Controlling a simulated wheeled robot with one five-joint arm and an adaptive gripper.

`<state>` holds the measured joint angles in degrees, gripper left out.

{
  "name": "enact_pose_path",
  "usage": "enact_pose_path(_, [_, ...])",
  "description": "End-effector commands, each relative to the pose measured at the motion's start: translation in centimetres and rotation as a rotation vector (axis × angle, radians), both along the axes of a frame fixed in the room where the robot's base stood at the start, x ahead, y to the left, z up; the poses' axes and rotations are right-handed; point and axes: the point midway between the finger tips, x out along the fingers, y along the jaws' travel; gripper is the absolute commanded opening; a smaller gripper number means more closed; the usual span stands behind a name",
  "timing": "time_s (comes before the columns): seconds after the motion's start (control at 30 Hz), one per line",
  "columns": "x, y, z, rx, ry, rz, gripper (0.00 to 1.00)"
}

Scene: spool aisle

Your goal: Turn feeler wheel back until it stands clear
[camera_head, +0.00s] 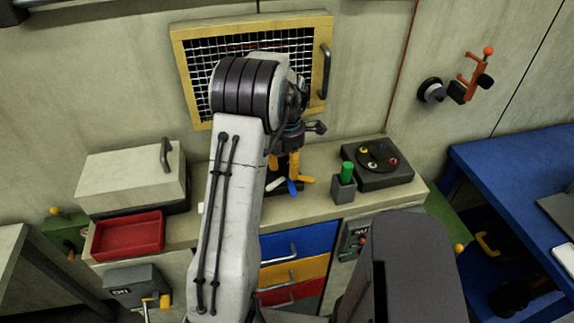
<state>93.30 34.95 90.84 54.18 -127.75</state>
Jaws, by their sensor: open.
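I cannot tell for certain which thing is the feeler wheel. A round black wheel-like part (432,90) sticks out from the wall at the upper right. Beside it is an orange bracket (470,79) with a red knob on top and black parts. My gripper (288,172) is partly hidden behind my arm, in front of the mesh panel and above the counter.
The counter holds a black box with coloured knobs (378,164), a green-topped holder (344,183), a red tray (128,236) and a pale lidded box (130,178). A yellow-framed mesh panel (322,22) is behind. A blue table (500,165) stands right.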

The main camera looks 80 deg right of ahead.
Motion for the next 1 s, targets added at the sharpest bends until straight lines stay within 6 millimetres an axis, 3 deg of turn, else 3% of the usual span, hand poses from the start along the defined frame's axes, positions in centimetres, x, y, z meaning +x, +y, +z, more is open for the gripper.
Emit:
enact_pose_path(0.1, [0.0,0.0,0.0,0.0,0.0,0.0,0.45])
enact_pose_path(0.6, [0.02,0.05,-0.02,0.002,0.0,0.0,0.01])
enact_pose_path(1.0, [0.03,0.15,-0.17,0.006,0.0,0.122,0.0])
